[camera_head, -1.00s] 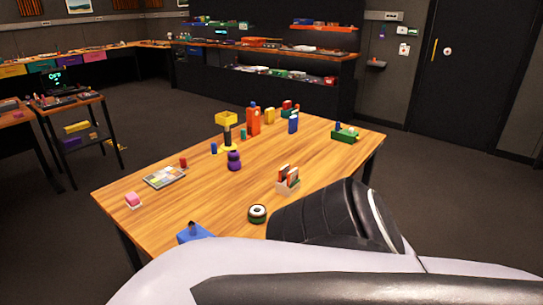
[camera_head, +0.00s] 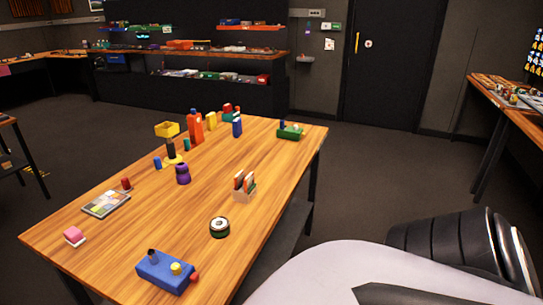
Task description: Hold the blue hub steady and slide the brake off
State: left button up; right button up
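A blue block-shaped hub (camera_head: 163,272) sits on the wooden table (camera_head: 125,235) near its front edge. I cannot tell which of these parts is the brake. One of my arms shows at the lower right, well to the right of the hub, with no gripper visible. Neither gripper is in view.
Several coloured items fill the far half. The table is bare around the hub. A bench (camera_head: 507,108) stands at the right.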

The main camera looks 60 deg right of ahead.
aim_at(195, 278)
jog(key=i+z, duration=0.1)
jog(key=z, duration=0.3)
jog(key=j+z, duration=0.15)
jog(key=z, duration=0.2)
jog(key=i+j+z, duration=0.1)
jog(key=z, duration=0.3)
